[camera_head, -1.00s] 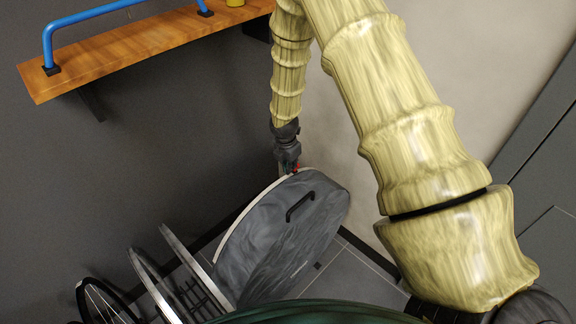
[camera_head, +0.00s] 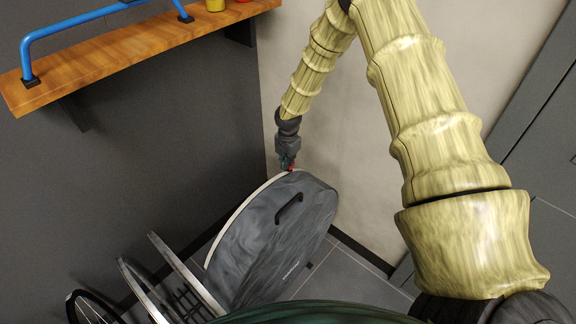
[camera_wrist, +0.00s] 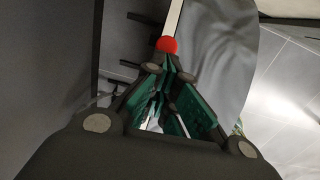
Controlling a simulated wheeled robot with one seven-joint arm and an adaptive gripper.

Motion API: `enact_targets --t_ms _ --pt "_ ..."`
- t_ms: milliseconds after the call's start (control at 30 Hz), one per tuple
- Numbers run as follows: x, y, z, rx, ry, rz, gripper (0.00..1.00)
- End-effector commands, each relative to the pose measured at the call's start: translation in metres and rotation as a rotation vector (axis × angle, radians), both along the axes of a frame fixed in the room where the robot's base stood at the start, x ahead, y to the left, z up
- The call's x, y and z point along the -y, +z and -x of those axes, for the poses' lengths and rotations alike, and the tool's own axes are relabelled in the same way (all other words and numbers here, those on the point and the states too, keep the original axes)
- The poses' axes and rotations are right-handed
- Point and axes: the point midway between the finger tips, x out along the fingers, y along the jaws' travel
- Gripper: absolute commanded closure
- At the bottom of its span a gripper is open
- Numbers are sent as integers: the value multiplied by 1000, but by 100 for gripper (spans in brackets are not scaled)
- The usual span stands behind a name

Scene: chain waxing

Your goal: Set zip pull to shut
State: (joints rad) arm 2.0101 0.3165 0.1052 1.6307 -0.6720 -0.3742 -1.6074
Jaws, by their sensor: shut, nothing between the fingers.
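A grey wheel bag (camera_head: 278,232) with a black handle and a pale zip edge (camera_head: 236,213) stands on the floor by the wall. The red zip pull (camera_wrist: 167,45) shows in the wrist view just beyond my fingertips, on the pale edge. In the head view a small red spot lies at the top of that edge, by my fingers. My gripper (camera_head: 287,163) is at the bag's top edge, pointing down. Its green-padded fingers (camera_wrist: 169,75) are shut with nothing between them. I cannot tell whether they touch the pull.
Wheels (camera_head: 160,285) stand in a rack left of the bag. A wooden shelf (camera_head: 120,48) with a blue bar (camera_head: 75,28) and small pots hangs on the dark wall above. Tiled floor (camera_head: 345,272) is clear right of the bag.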

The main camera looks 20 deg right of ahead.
Motion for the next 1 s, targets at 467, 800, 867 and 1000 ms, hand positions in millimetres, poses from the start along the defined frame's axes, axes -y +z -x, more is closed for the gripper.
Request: enact_targets --t_ms 467,800,867,1000 --pt "69 -42 -32 -2 0 -5 100" --pt "75 -43 -34 -3 3 -4 100" --pt "75 -43 -34 -3 3 -4 100" --pt "73 -41 -33 -3 3 -4 100"
